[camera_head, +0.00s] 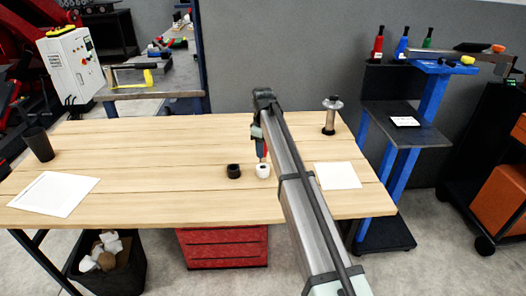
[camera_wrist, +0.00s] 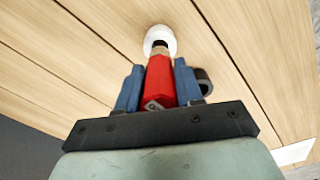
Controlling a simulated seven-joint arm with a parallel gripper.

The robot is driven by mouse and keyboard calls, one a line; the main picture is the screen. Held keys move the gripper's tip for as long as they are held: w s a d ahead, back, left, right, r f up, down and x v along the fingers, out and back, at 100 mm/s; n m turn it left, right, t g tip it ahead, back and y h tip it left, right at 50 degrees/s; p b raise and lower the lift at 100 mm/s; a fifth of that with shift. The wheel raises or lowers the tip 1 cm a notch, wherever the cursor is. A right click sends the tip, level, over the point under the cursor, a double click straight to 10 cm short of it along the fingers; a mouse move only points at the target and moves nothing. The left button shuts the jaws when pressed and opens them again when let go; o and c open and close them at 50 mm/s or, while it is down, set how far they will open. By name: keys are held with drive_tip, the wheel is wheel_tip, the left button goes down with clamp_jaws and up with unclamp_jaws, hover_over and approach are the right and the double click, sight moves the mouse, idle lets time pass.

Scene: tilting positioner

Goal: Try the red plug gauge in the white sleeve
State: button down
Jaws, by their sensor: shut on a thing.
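My gripper (camera_wrist: 158,88) is shut on the red plug gauge (camera_wrist: 160,80), with a blue finger on each side of it. The gauge (camera_head: 261,150) points down, and its pale tip is at the dark bore of the white sleeve (camera_wrist: 161,35). I cannot tell whether the tip is inside the bore or just above it. The white sleeve (camera_head: 263,171) stands upright on the wooden table, below my gripper (camera_head: 262,150). A black sleeve (camera_head: 233,171) stands close to its left in the head view; in the wrist view it is partly hidden behind the right finger.
On the table (camera_head: 150,150) are a metal post (camera_head: 331,115) at the back right, a white sheet (camera_head: 337,176) at the right, another sheet (camera_head: 54,193) at the left and a black cup (camera_head: 38,144). Bare wood lies left of the sleeves. A blue stand (camera_head: 425,110) is off to the right.

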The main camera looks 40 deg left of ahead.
drive_tip(key=shift+r, duration=2.45)
